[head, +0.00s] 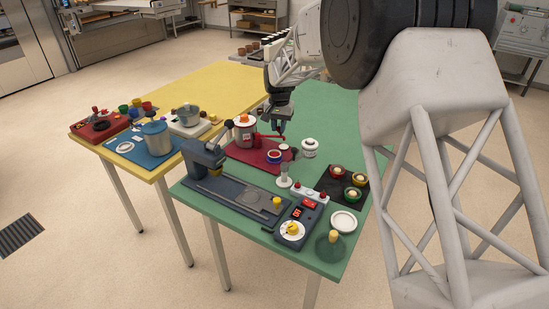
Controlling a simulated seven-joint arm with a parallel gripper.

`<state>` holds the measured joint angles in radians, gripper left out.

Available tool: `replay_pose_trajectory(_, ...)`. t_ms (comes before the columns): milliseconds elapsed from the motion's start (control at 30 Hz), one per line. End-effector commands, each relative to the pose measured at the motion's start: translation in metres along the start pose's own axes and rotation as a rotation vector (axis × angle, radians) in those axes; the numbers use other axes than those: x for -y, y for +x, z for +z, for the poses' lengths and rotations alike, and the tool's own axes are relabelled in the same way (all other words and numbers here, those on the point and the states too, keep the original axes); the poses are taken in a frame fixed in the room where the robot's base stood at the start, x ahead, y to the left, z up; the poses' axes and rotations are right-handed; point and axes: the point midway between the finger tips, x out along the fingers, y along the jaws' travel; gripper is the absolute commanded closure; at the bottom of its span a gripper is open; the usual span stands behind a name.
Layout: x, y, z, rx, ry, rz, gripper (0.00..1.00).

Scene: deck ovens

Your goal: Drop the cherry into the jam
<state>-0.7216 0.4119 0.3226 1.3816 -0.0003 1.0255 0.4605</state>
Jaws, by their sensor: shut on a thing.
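My gripper (281,133) points down above the green table, over the back right part of a dark red mat (238,153). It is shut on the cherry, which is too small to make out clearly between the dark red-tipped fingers. Just below and slightly left of the gripper, a small blue-and-white bowl (273,156) with red contents, which looks like the jam, stands on the mat. The gripper is above the bowl, apart from it.
A white jar (309,148) stands to the right. A dark slab (347,188) with several small bowls, a white plate (344,221) and a grey machine (232,187) fill the front. The table's back is clearer.

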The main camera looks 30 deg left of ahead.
Motion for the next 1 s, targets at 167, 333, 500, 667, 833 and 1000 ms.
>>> replay_pose_trajectory(167,0.0,0.01,0.0,0.001,0.0,0.001,1.0)
replay_pose_trajectory(333,0.0,0.024,0.0,0.001,0.0,0.0,1.0)
replay_pose_trajectory(500,0.0,0.04,0.001,0.002,0.0,0.001,1.0)
replay_pose_trajectory(667,0.0,0.051,0.0,0.001,0.0,0.001,1.0)
replay_pose_trajectory(833,0.0,0.056,0.0,0.001,0.0,0.0,1.0)
replay_pose_trajectory(1000,0.0,0.057,0.0,0.001,0.0,0.0,1.0)
